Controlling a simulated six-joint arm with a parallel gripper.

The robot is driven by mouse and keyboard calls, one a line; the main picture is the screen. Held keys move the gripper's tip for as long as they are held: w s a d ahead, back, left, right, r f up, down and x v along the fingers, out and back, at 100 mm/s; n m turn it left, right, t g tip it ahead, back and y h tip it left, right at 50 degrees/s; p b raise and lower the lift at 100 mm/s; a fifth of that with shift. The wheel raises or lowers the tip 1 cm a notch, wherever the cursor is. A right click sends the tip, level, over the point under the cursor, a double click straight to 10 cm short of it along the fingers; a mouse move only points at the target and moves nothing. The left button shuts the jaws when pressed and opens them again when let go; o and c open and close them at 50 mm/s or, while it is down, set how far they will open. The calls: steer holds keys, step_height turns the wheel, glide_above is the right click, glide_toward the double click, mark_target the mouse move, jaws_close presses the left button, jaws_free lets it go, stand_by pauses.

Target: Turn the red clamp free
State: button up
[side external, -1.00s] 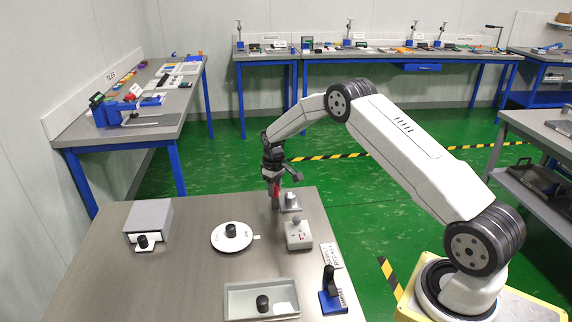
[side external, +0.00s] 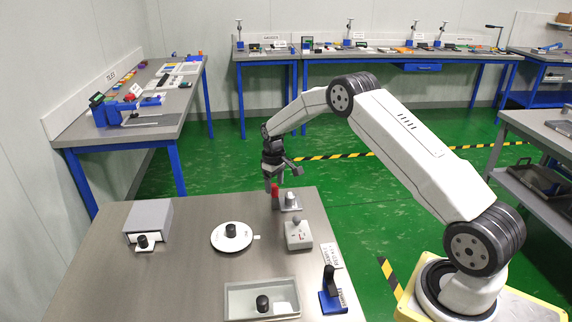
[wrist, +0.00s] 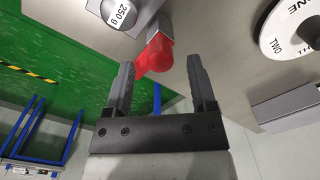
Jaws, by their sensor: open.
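The red clamp (side external: 275,190) stands at the far right edge of the steel table, beside a small grey block with a weight on it. In the wrist view the red clamp (wrist: 156,53) has a rounded end pointing toward my gripper. My gripper (wrist: 161,63) is open, with its two dark fingers apart and the clamp's end near the gap between the fingertips. In the side view my gripper (side external: 274,184) is just above the clamp, pointing down. Whether a finger touches the clamp is unclear.
A weight marked 250 g (wrist: 121,14) is close beside the clamp. A white dial (side external: 231,238) with a black knob, a grey switch box (side external: 298,236), a shallow tray (side external: 236,306), a blue stand (side external: 333,302) and a grey drawer box (side external: 152,214) share the table.

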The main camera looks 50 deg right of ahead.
mark_target(274, 188)
steer(key=shift+r, duration=2.95)
steer(key=shift+s+a+r, duration=0.15)
steer(key=shift+a+r, duration=0.05)
steer(key=shift+a, duration=0.1)
steer(key=s+a+r+t, duration=0.1)
steer(key=s+a+r, duration=0.4)
steer(key=s+a, duration=0.95)
steer(key=s, duration=0.4)
steer(key=s+a+t, duration=0.1)
steer(key=s+a, duration=0.3)
steer(key=s, duration=0.4)
steer(key=shift+t, duration=0.3)
